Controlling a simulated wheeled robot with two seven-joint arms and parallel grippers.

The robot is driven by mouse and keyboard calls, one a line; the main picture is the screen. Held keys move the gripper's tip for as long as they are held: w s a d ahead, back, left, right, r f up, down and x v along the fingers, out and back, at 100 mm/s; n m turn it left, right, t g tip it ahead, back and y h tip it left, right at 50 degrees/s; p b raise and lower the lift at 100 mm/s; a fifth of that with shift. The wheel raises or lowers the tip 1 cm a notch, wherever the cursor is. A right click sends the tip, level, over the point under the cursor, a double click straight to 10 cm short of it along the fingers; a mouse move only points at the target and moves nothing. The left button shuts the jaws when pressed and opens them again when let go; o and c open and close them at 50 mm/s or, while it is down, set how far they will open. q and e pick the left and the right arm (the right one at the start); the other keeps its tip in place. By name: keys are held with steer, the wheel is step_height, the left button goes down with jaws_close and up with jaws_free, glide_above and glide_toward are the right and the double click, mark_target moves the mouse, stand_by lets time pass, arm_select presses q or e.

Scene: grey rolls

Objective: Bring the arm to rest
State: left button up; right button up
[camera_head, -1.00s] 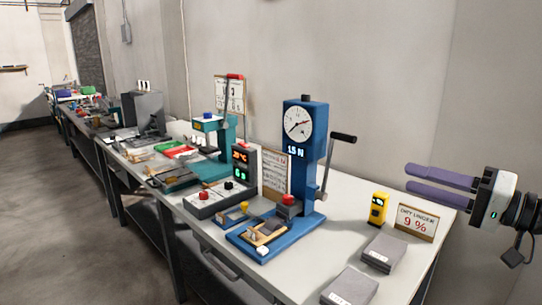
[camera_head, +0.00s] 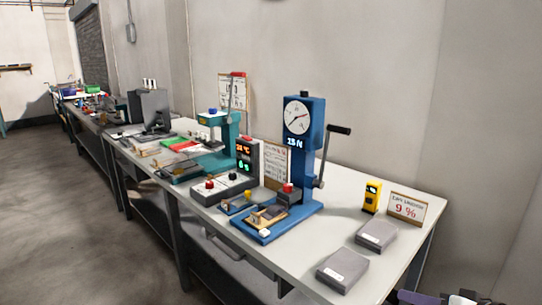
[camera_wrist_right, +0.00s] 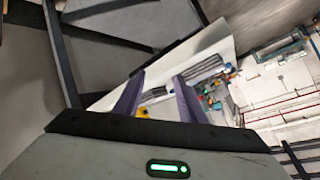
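My right gripper (camera_head: 428,298) shows only in part at the bottom right of the head view, low beside the bench's near right end. In the right wrist view its two purple fingers (camera_wrist_right: 158,98) stand apart with nothing between them. That view is tilted, with the bench and its devices beyond the fingers. My left gripper is not in any view.
A white bench (camera_head: 290,262) runs along the wall. It carries a blue press with a dial (camera_head: 299,116), a yellow meter (camera_head: 372,197), a "9 %" sign (camera_head: 406,207) and two grey blocks (camera_head: 376,235) (camera_head: 343,270). Open floor (camera_head: 70,220) lies at left.

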steer(key=s+f+n+g+h, duration=0.2)
steer(key=s+f+n+h, duration=0.15)
steer(key=s+f, duration=1.05)
steer(key=s+a+f+n+g, duration=0.1)
steer(key=s+a+f+n, duration=0.25)
steer(key=s, duration=0.45)
steer(key=s+a+f+n, duration=0.2)
steer(key=s+f, duration=0.3)
steer(key=s, duration=0.2)
steer(key=w+a+r+m+t+y, duration=0.1)
steer(key=a+m, duration=0.3)
steer(key=a, duration=0.7)
steer(key=shift+a+m, duration=0.4)
steer(key=shift+r, duration=0.1)
